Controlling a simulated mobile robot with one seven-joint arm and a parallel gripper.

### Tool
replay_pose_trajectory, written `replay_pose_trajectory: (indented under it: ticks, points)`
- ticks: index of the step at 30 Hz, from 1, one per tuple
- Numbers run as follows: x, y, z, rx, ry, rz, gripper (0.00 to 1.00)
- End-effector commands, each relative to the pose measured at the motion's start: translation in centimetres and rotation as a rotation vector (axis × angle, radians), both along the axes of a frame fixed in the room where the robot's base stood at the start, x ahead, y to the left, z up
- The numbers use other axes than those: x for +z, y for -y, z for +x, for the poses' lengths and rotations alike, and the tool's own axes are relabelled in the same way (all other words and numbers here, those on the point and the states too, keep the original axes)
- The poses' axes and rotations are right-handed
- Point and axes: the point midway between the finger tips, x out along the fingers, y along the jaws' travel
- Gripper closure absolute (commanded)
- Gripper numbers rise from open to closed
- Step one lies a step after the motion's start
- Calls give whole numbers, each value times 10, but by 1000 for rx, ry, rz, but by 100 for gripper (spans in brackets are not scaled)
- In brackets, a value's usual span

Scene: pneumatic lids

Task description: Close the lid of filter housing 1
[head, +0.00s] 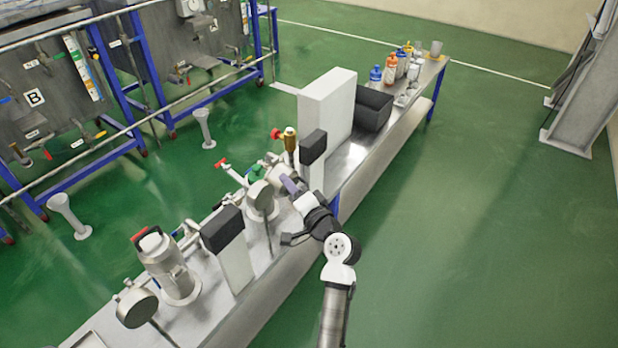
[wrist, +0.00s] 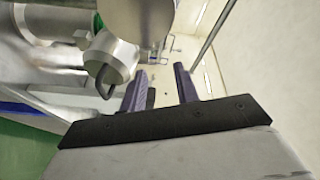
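Two metal filter housings stand on the long bench; I cannot read which is number 1. The near housing (head: 170,270) has a red and black handle on top. The far housing (head: 280,178) is partly hidden by my gripper (head: 291,186) and a round metal disc (head: 260,196). My gripper, with purple fingers, is beside the far housing. In the wrist view, the fingers (wrist: 160,73) are apart with nothing held between them. A rounded metal part (wrist: 112,57) with a dark loop-shaped handle (wrist: 104,84) is just left of the fingers. I cannot tell the lid's exact angle.
The bench (head: 385,150) also bears dark boxes on pale posts (head: 232,262), a tall white box (head: 326,110), a black bin (head: 373,107) and several bottles (head: 390,68). A valve with a red knob (head: 278,134) stands behind the far housing.

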Motion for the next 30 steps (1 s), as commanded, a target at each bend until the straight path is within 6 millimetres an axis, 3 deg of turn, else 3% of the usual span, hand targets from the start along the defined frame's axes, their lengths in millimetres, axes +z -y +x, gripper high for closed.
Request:
replay_pose_trajectory:
  ticks: [1,3,6,9,14,30]
  points:
    - [-29,38,-12,-19,-92,69,69]
    - [-54,70,-29,-19,-169,156,69]
    - [-74,97,-49,-17,-229,243,69]
    - [-82,107,-57,-14,-250,282,69]
    - [-81,99,-44,-11,-250,287,69]
    - [-83,44,45,-12,-248,284,69]
